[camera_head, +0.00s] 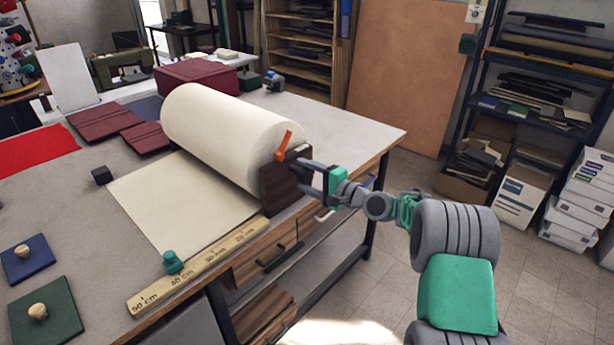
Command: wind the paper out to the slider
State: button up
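A thick cream paper roll (232,138) lies on the table, with a flat sheet (183,203) drawn out toward the left. The sheet's free edge runs from beside the small black block to close by the green slider (172,262). The slider stands on the wooden ruler (205,262) near its 40 cm mark. I cannot tell whether the edge is exactly level with it. An orange crank (284,146) sits at the roll's near end, by a dark brown end block (281,185). My gripper (304,176) is at the block's right side, its two fingers apart, with nothing visibly between them.
A black block (102,176) and dark red covers (104,121) lie left of the roll. Blue (27,259) and green (46,313) knobbed plates are at front left. A dark red box (200,76) stands behind the roll. The table's right end (365,128) is bare.

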jog(key=shift+o, duration=0.3)
jog(key=shift+r, duration=0.1)
jog(key=b+v, duration=0.1)
jog(key=v, duration=0.6)
jog(key=shift+s+d+b, duration=0.3)
